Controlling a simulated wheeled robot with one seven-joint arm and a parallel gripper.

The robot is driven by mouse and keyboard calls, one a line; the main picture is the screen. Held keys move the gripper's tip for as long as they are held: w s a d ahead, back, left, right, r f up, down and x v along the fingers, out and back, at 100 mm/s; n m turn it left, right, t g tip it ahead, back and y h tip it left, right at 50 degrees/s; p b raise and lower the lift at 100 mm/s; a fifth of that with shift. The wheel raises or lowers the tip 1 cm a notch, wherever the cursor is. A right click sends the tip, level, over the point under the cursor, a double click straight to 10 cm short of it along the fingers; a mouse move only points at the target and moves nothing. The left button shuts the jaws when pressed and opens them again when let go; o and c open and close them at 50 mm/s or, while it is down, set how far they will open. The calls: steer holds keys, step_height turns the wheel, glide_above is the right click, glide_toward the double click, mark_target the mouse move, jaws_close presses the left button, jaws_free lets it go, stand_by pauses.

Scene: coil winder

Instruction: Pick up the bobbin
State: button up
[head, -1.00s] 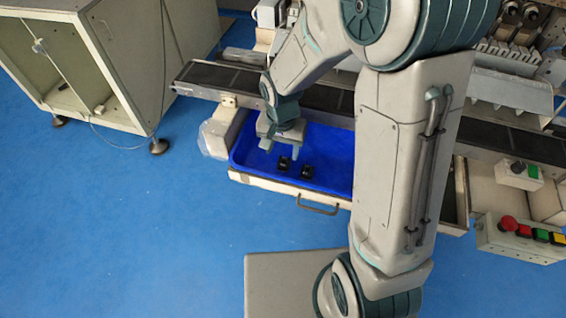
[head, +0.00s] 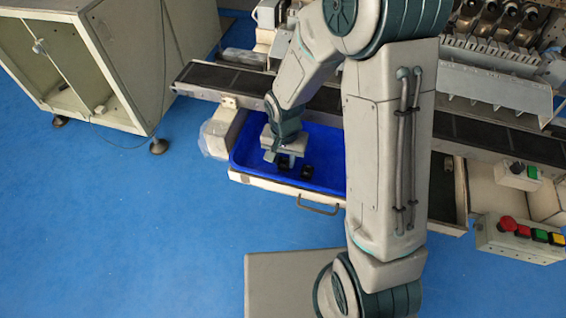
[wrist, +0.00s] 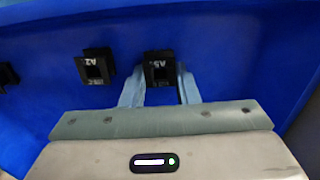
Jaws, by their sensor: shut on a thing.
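Two black bobbins lie in the blue tray (head: 247,160) in the head view. In the wrist view, the bobbin marked A5 (wrist: 160,70) is between my gripper's (wrist: 161,82) two light blue fingers, which are shut on it. The bobbin marked A2 (wrist: 96,66) lies a little to the left, apart from the fingers. In the head view my gripper (head: 283,158) reaches down into the tray and largely hides the held bobbin; the other bobbin (head: 307,172) shows just to its right.
Another dark object (wrist: 8,75) is cut off at the wrist view's left edge. A conveyor (head: 230,80) runs behind the tray. A button box (head: 525,238) stands at the right. A grey cabinet (head: 80,65) is at the left. Blue floor is clear in front.

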steer(key=shift+r, duration=0.1)
step_height(320, 180, up, 10)
stand_by(0.5)
steer(key=shift+a, duration=0.1)
